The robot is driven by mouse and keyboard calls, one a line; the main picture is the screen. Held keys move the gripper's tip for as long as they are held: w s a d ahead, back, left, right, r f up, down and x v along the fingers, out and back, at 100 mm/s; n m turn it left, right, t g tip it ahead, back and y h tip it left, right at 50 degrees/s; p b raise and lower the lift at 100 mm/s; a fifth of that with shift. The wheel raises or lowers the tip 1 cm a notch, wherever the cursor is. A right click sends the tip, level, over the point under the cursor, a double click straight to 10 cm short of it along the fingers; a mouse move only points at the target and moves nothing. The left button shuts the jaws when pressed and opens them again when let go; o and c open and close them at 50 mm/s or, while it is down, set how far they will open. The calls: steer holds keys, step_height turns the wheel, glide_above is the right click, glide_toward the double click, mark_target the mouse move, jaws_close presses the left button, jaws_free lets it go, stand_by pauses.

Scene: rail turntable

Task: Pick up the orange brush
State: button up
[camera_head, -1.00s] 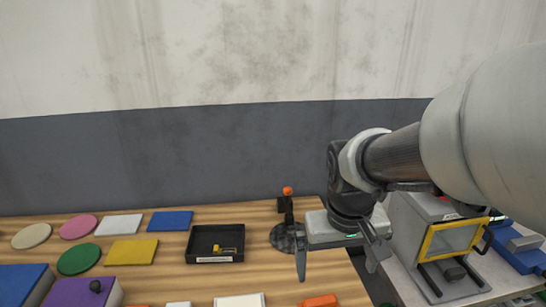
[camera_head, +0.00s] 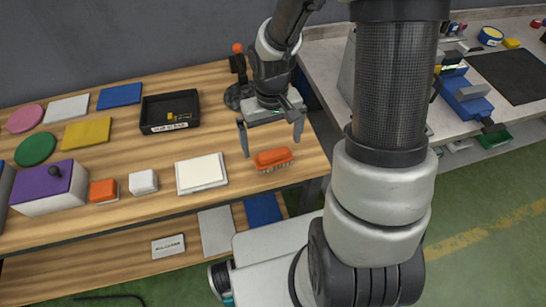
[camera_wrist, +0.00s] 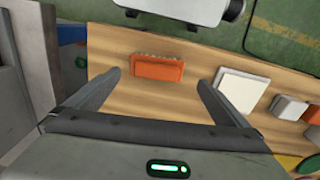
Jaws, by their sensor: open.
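The orange brush (camera_head: 273,159) lies on the wooden table near its front right edge, with its bristles showing along the near side. It also shows in the wrist view (camera_wrist: 157,68), beyond and between my fingertips. My gripper (camera_head: 271,136) is open and empty. Its two fingers are spread above the table, just behind the brush in the head view. The fingers do not visibly touch the brush.
A white square pad (camera_head: 201,173) lies left of the brush, with a white block (camera_head: 143,182) and an orange block (camera_head: 104,191) farther left. A black tray (camera_head: 170,112) and a dark stand with an orange knob (camera_head: 238,66) are behind. A grey bench (camera_head: 330,62) stands right.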

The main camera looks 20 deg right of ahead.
mark_target(274, 153)
steer(key=f, duration=0.7)
steer(key=shift+w+d+f+b, duration=0.2)
steer(key=shift+d+f+b, duration=0.05)
steer(key=shift+d+b, duration=0.05)
